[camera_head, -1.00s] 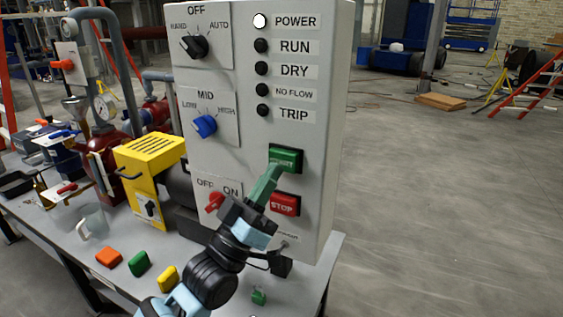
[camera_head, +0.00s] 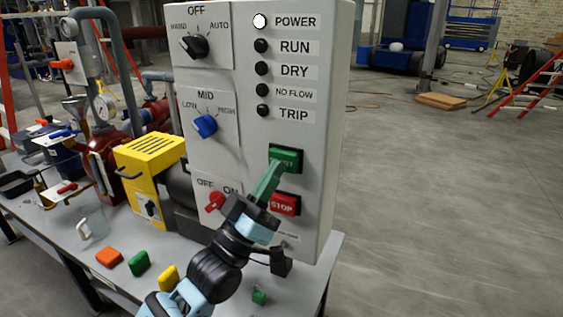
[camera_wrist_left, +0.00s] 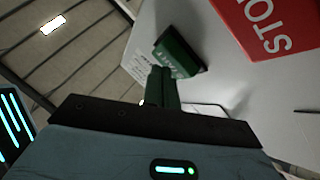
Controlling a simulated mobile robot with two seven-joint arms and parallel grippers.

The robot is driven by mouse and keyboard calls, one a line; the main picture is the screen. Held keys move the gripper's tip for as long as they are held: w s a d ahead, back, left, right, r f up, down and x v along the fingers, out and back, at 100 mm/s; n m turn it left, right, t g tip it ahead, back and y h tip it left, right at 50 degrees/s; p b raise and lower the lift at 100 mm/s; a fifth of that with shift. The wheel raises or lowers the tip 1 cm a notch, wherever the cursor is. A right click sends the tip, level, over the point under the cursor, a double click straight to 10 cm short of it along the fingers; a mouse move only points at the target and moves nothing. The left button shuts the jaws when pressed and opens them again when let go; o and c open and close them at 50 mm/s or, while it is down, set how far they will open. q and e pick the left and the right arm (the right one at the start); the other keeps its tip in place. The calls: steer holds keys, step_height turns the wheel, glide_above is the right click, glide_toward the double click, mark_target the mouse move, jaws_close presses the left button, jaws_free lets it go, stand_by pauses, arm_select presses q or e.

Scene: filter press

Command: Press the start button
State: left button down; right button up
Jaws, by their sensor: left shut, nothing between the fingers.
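The green start button (camera_head: 286,157) is on the front of the grey control box (camera_head: 325,130), above the red stop button (camera_head: 284,205). My left gripper (camera_head: 276,169) is shut and empty, its fingertips at the lower part of the start button and covering some of its lettering. In the left wrist view the start button (camera_wrist_left: 178,55) stands out from the panel just beyond my fingers (camera_wrist_left: 163,75). Whether the tips touch it I cannot tell. The stop button (camera_wrist_left: 270,25) is to the right there. My right gripper is not in view.
The box also carries a black selector (camera_head: 195,47), a blue knob (camera_head: 205,126), a red switch (camera_head: 216,201) and indicator lamps, with the POWER lamp (camera_head: 260,21) lit white. A yellow unit (camera_head: 150,165) and coloured blocks are on the bench. Open floor is at right.

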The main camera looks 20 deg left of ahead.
arm_select(q)
steer(key=shift+w, duration=0.5)
stand_by(0.5)
steer(key=shift+s, duration=0.15)
steer(key=shift+s+p, duration=0.3)
steer(key=shift+s, duration=0.6)
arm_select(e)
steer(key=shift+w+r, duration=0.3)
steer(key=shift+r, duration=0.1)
arm_select(q)
steer(key=s, duration=0.1)
steer(key=s+p, duration=0.1)
steer(key=s, duration=0.3)
steer(key=shift+a, duration=0.25)
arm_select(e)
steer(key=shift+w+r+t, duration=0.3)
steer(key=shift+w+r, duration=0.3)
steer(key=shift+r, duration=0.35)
